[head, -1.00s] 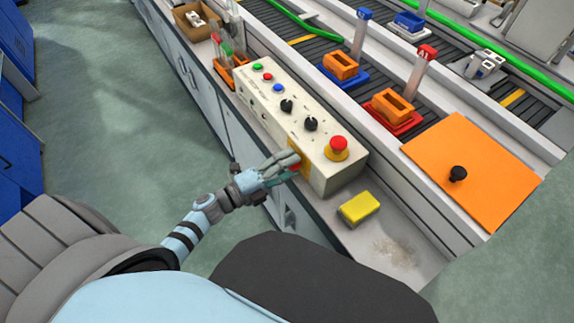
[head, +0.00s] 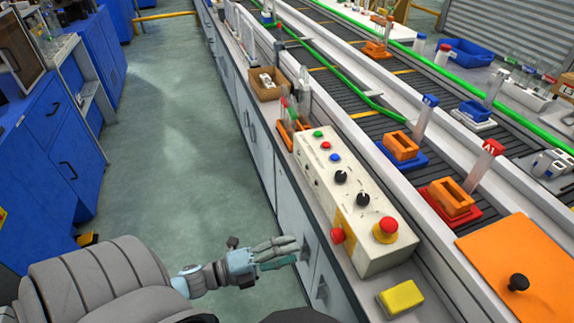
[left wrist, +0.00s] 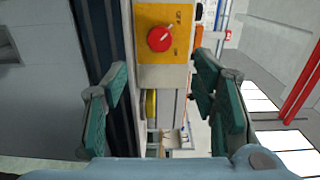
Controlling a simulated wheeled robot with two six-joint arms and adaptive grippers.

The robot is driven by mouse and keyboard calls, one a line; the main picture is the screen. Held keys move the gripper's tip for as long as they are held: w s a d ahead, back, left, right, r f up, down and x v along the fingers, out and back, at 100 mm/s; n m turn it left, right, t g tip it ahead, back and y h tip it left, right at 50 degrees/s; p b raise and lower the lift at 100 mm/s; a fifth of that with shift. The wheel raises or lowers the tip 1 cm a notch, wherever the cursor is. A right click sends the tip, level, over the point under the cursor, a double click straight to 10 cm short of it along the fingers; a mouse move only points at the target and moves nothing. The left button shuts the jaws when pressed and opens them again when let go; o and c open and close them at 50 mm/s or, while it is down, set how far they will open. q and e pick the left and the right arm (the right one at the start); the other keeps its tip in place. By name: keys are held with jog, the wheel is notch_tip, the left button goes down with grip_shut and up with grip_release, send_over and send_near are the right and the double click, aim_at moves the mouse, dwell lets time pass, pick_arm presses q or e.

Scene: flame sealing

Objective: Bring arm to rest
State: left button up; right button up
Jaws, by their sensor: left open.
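My left gripper (head: 283,252) is open and empty in the head view, low over the floor beside the bench front. It is left of the control box and apart from it. In the left wrist view its two teal-padded fingers (left wrist: 160,105) stand wide apart with nothing between them. The control box (head: 352,210) has several buttons, two black knobs and a red emergency stop (head: 386,229). My right gripper is not in view.
A yellow block (head: 401,298) lies on the bench near the box. An orange panel (head: 510,275) with a black knob is at lower right. Orange pieces sit on blue (head: 403,156) and red (head: 450,205) trays along the conveyor. Blue cabinets (head: 60,140) stand left; the floor between is clear.

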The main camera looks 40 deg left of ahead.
pick_arm(q)
jog(key=s+a+f+n+g+y, duration=0.25)
jog(key=a+f+n, duration=0.2)
jog(key=f, duration=0.25)
jog(key=s+a+f+n+g+y, duration=0.2)
jog(key=s+a+f+n+y, duration=0.2)
jog(key=f+n, duration=0.25)
jog(key=s+a+f+n+g+y, duration=0.2)
jog(key=s+a+f+n+y, duration=0.15)
jog(key=f, duration=0.45)
jog(key=s+d+f+n+g+y+p, duration=0.1)
jog(key=s+d+f+n+g+p, duration=0.1)
jog(key=s+f+n+g, duration=0.75)
jog(key=s+d+f+t+h, duration=0.1)
jog(key=s+d+f, duration=0.1)
jog(key=s+d, duration=0.6)
jog(key=shift+s+d+f+t, duration=0.25)
jog(key=shift+d+f+t, duration=0.05)
jog(key=shift+d, duration=0.55)
